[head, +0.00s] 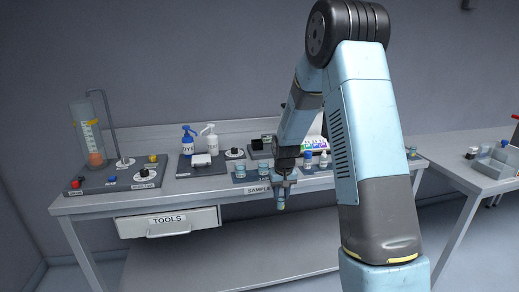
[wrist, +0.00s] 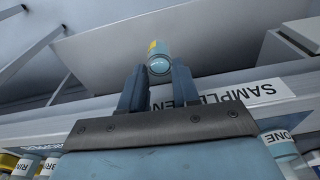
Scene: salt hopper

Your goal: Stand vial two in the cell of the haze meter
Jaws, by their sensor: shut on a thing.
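My gripper (head: 283,183) is shut on a small vial (head: 281,203) in front of the bench's front edge, below the top. In the wrist view my gripper (wrist: 159,80) has its two fingers on either side of this vial (wrist: 158,52). It has a pale blue-grey body and a yellow patch. Its number cannot be read. A dark boxy device (head: 258,149) stands at the back of the bench; I cannot tell if it is the haze meter, and no cell opening shows.
A vial marked ONE (wrist: 281,143) and bottles (wrist: 28,163) stand on the bench. A SAMPLE label (wrist: 250,94) runs along its front edge. A tall cylinder (head: 88,135) stands left, spray bottles (head: 209,138) mid-bench. A TOOLS drawer (head: 168,221) juts below. A second table (head: 470,165) is right.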

